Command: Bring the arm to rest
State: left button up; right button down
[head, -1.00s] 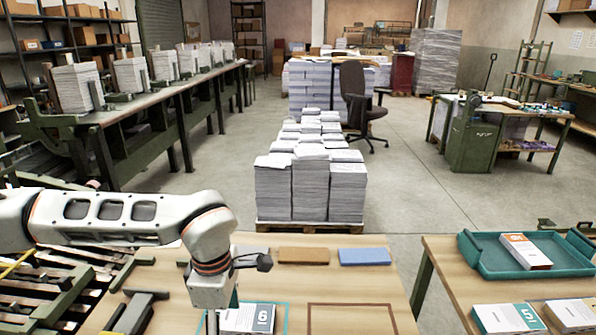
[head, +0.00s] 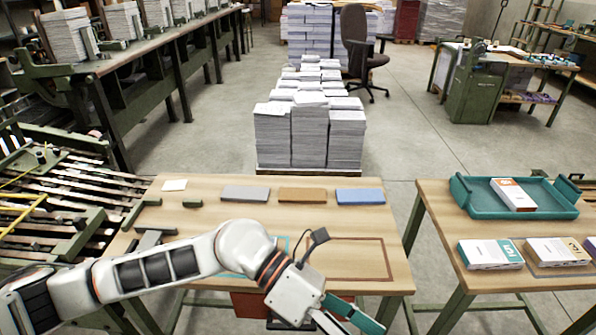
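My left arm reaches in from the lower left, across the front of the near table (head: 220,212). Its gripper (head: 346,318) hangs at the table's front edge, low in the picture. A pale strip and a teal strip show at its end, partly cut off by the frame. I cannot tell whether the teal strip is a finger or something held. The teal outline (head: 289,243) on the table is mostly hidden behind the arm. The brown outline (head: 385,262) beside it looks empty. My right gripper is not in view.
Grey (head: 246,194), brown (head: 303,195) and blue (head: 360,196) slabs line the table's back. The right table holds a teal tray (head: 474,202) with an orange-marked block (head: 513,195), a block marked 5 (head: 490,254) and another block (head: 557,252). A paper pallet (head: 310,138) stands behind.

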pick_arm(q)
notch_tip(320, 180, up, 6)
jog(key=d+n+h, duration=0.3)
jog(key=n+h, duration=0.1)
jog(key=h, duration=0.1)
jog(key=w+a+r+n+t+h, duration=0.25)
jog(key=w+n+t+h, duration=0.25)
jog(key=w+n+t, duration=0.5)
jog(key=w+a+f+n+t+y, duration=0.8)
jog(key=a+f+n+t, duration=0.35)
jog(key=n, duration=0.75)
jog(key=s+a+f+n+y, duration=0.2)
jog(key=a+f+n+y, duration=0.55)
jog(key=a+f, duration=0.4)
jog(key=s+a+f+n+g+y, duration=0.2)
jog(key=s+a+f+n, duration=0.1)
jog(key=s+f, duration=0.3)
jog(key=s+a+f+n+g+y, duration=0.2)
jog(key=s+a+f, duration=0.4)
jog(key=f, duration=0.5)
jog(key=shift+s+n+p, duration=0.25)
jog(key=shift+n+p, duration=0.2)
jog(key=shift+n, duration=0.2)
